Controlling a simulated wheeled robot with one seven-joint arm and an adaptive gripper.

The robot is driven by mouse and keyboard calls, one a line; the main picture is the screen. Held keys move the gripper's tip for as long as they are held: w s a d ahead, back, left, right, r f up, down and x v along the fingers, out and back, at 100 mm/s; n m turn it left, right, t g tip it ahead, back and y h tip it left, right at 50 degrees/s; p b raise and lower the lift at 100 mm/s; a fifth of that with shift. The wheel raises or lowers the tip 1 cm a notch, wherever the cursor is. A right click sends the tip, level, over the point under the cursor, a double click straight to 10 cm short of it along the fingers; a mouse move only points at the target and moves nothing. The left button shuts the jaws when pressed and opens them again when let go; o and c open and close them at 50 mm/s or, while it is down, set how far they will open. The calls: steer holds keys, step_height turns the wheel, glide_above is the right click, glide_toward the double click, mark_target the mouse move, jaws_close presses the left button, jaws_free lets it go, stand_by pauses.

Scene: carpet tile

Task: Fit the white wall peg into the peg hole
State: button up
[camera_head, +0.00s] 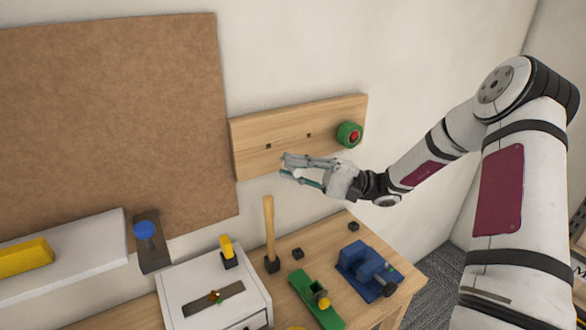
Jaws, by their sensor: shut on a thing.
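A wooden peg board (248,162) is fixed to the wall, with two small dark square holes, a left one (268,146) and a right one (309,135). My gripper (286,167) is in front of the board's lower edge, below the two holes, with its fingers pointing left. It is shut on a small pale thing, likely the white wall peg, which is mostly hidden by the grey fingers and hard to tell from them. Both holes look empty, and the held thing is apart from them in the picture.
A green and red round knob (348,134) sits at the board's right end. Below, the bench holds an upright wooden stick (269,230), a blue vise (366,270), a green plane (316,299) and a white box (180,270). A white shelf (85,262) is at left.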

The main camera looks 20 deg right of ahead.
steer(key=shift+w+a+f+b, duration=0.15)
steer(key=shift+w+b, duration=0.15)
steer(key=shift+w, duration=0.5)
steer(key=shift+w+a+r+b, duration=0.15)
steer(key=shift+w+b, duration=0.2)
steer(key=shift+w, duration=0.45)
steer(key=shift+w+a+f+b, duration=0.15)
steer(key=shift+w+b, duration=0.15)
steer(key=shift+w, duration=0.5)
steer(key=shift+w+a, duration=0.1)
steer(key=shift+w, duration=0.4)
steer(key=shift+r, duration=0.2)
steer(key=shift+w+a+b, duration=0.15)
steer(key=shift+w+b, duration=0.15)
steer(key=shift+w, duration=0.55)
steer(key=shift+w+a+b, duration=0.15)
steer(key=shift+w+b, duration=0.1)
steer(key=shift+w, duration=0.6)
jaws_close()
steer(key=o, duration=1)
jaws_free()
steer(key=shift+c, duration=0.2)
